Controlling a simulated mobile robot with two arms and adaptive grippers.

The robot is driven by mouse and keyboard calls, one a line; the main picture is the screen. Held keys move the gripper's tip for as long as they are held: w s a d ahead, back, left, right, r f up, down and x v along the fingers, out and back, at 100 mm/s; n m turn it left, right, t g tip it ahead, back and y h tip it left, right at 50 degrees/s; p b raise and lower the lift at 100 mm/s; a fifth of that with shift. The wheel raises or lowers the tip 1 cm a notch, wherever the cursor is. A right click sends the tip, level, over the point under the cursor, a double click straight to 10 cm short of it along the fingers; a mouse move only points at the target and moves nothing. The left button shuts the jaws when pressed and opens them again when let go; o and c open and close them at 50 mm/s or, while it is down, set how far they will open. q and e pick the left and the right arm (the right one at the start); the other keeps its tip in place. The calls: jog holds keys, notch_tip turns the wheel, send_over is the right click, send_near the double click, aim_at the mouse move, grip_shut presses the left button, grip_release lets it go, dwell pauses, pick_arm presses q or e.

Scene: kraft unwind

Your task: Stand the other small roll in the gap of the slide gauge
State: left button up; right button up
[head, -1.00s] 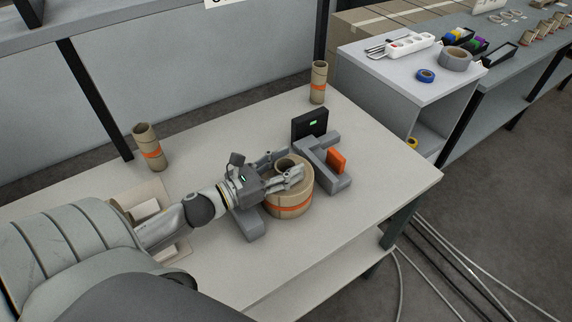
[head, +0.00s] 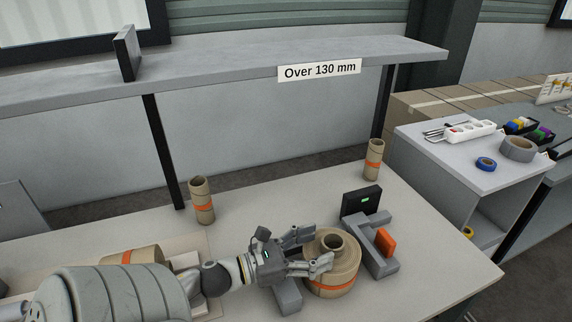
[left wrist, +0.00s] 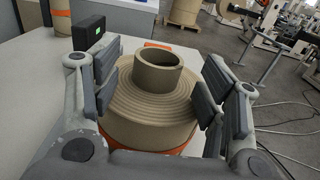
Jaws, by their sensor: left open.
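The gauge has an orange slider and a black display (head: 361,202) with a green readout. My left gripper (head: 320,247) is open, its fingers at the left side of the roll's top. In the left wrist view the roll (left wrist: 152,106) sits between the spread fingers (left wrist: 160,84), with visible space on each side. Two narrow tan rolls with orange bands stand at the back, one left (head: 202,202) and one right (head: 374,160). My right gripper is out of view.
Another banded tan roll (head: 130,256) is partly hidden behind my left arm. A shelf labelled "Over 130 mm" (head: 319,70) spans the back. A side cabinet (head: 455,165) holds tapes and a power strip. The table front right is clear.

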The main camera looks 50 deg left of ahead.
pick_arm(q)
jog(key=b+v, duration=0.1)
jog(key=v, duration=0.6)
jog(key=shift+s+b, duration=0.1)
jog(key=shift+b, duration=0.2)
jog(key=shift+r, duration=0.15)
